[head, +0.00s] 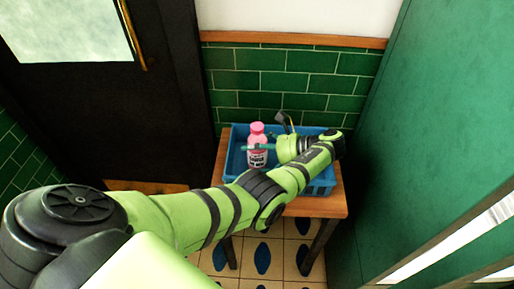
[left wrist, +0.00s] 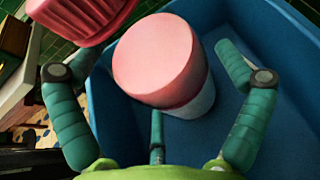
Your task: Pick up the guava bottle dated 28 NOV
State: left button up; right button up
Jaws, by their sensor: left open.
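A pink bottle (head: 257,146) with a pink cap stands upright in a blue crate (head: 321,187) in the head view. Its label carries dark print too small to read. My left gripper (head: 270,138) is at the crate, with a teal finger passing across the bottle. In the left wrist view, a pink round-topped thing with a pale lower part (left wrist: 160,62) lies between the open teal fingers, with visible gaps at the sides. A ribbed pink thing (left wrist: 82,16) is at upper left. No date shows there. My right gripper is not in view.
The crate sits on a small wooden table (head: 318,206) against a green tiled wall (head: 245,80). A dark door (head: 95,110) is at left and a green panel (head: 430,120) at right. My left forearm hides part of the crate.

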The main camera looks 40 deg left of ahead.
pick_arm(q)
jog(key=c, duration=1.5)
jog(key=shift+o, duration=0.2)
jog(key=shift+r, duration=0.1)
